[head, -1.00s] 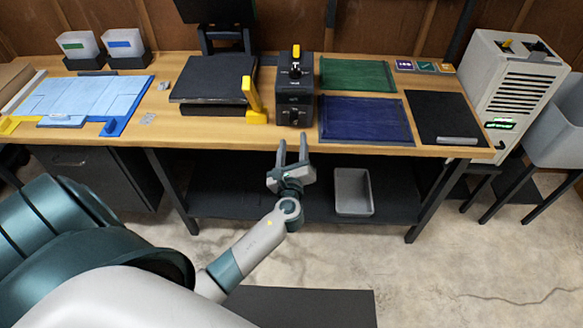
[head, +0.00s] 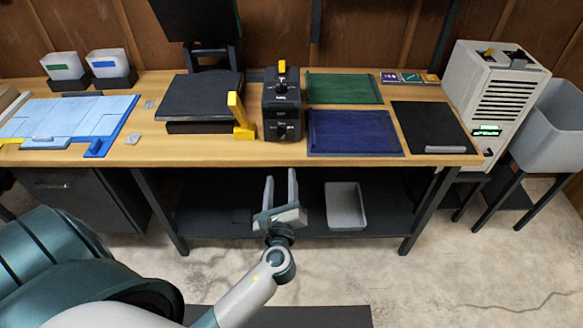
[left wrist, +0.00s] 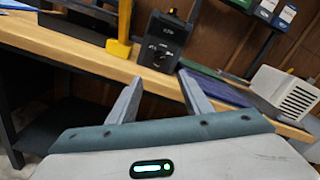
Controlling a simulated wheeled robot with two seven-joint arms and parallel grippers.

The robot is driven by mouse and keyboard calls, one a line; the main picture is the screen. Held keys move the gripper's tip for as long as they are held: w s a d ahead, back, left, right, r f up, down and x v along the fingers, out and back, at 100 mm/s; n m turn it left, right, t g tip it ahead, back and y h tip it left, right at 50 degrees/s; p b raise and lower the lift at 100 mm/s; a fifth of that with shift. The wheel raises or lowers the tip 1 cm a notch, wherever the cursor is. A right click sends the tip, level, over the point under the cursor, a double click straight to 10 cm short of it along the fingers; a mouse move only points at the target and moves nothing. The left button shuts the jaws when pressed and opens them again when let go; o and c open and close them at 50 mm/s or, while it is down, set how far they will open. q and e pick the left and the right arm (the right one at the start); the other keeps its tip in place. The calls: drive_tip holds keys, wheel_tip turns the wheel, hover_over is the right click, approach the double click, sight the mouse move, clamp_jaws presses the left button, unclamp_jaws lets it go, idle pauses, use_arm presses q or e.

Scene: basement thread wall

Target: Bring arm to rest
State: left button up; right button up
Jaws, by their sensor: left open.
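My left gripper (head: 281,190) is open and empty in the head view. It is in front of the workbench (head: 230,151) and below its front edge, with its fingers pointing toward the bench. In the left wrist view the two fingers (left wrist: 158,98) are spread apart, with nothing between them. The bench edge and a black control box (left wrist: 166,42) show beyond them. My right gripper is in neither view.
On the bench stand the black control box (head: 283,103), a press with a yellow handle (head: 241,114), a green mat (head: 343,88) and a blue mat (head: 352,131). A grey bin (head: 346,206) sits on the lower shelf. A white machine (head: 496,100) stands at the right.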

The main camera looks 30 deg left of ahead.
use_arm(q)
drive_tip(key=shift+f, duration=0.15)
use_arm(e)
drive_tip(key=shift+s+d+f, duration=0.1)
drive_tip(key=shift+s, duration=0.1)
use_arm(q)
drive_tip(key=s+d+f+n+g+h, duration=0.2)
drive_tip(key=s+f, duration=0.1)
drive_tip(key=f, duration=0.8)
drive_tip(key=s+d+f+n+g+h, duration=0.2)
drive_tip(key=s+f, duration=0.1)
drive_tip(key=f, duration=0.8)
drive_tip(key=s+d+f+n+g+h, duration=0.2)
drive_tip(key=s+f+h, duration=0.1)
drive_tip(key=f, duration=0.7)
drive_tip(key=s+d+f+n+g+h, duration=0.1)
drive_tip(key=s+d+f+n+g, duration=0.1)
drive_tip(key=s+f+n, duration=0.5)
drive_tip(key=s+d+f+n+g+h, duration=0.2)
drive_tip(key=s+f+n, duration=0.6)
drive_tip(key=s+f, duration=0.7)
drive_tip(key=s+d+g, duration=0.1)
drive_tip(key=s+g, duration=0.1)
drive_tip(key=s, duration=0.7)
drive_tip(key=shift+f, duration=0.2)
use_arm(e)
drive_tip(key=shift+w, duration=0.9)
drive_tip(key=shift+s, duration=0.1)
